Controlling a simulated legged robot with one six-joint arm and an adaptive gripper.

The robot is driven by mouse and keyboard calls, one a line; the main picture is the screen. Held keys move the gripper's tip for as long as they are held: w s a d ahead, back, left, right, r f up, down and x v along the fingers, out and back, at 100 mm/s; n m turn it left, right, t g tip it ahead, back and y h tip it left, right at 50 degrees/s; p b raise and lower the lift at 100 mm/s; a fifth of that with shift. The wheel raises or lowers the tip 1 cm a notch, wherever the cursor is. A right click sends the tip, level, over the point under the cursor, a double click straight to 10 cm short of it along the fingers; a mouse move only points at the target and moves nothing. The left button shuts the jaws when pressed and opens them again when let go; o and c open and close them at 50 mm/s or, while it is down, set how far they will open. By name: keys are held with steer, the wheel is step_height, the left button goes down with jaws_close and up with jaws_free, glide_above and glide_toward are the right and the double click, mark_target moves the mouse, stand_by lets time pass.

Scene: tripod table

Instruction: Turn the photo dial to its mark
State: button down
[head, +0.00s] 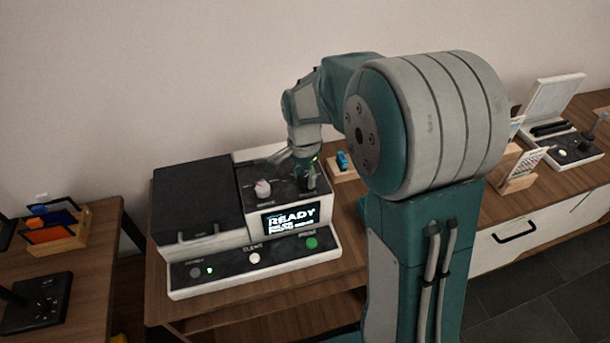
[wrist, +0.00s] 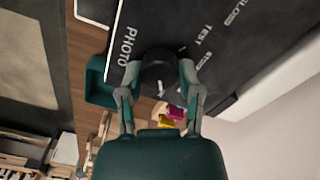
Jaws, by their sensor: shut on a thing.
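The photo dial is a dark round knob (wrist: 158,68) on the black top panel of a white and black printer (head: 255,258). In the wrist view it sits between the fingertips of my gripper (wrist: 158,78), which is shut on its sides. The printed words PHOTO, TEST and GLOSS lie around it, with PHOTO to its left. A small pale mark shows by the dial's lower edge; I cannot tell exactly where the dial points. In the head view my gripper (head: 305,170) is over the panel's right part and largely hides the dial.
A pale knob (head: 262,188) stands left of my gripper, above a screen (head: 291,218) reading READY. Buttons (head: 254,258) line the printer's front. A small wooden tray with a blue item (head: 343,160) is close on the right. A card rack (head: 55,228) stands at far left.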

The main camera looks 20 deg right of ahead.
mark_target(302, 176)
steer(key=shift+s+a+f, duration=0.1)
steer(key=shift+c, duration=1.4)
jaws_free()
steer(key=shift+a, duration=0.1)
steer(key=shift+r, duration=0.45)
step_height(302, 176, up, 11)
steer(key=shift+w, duration=0.3)
steer(key=shift+a, duration=0.1)
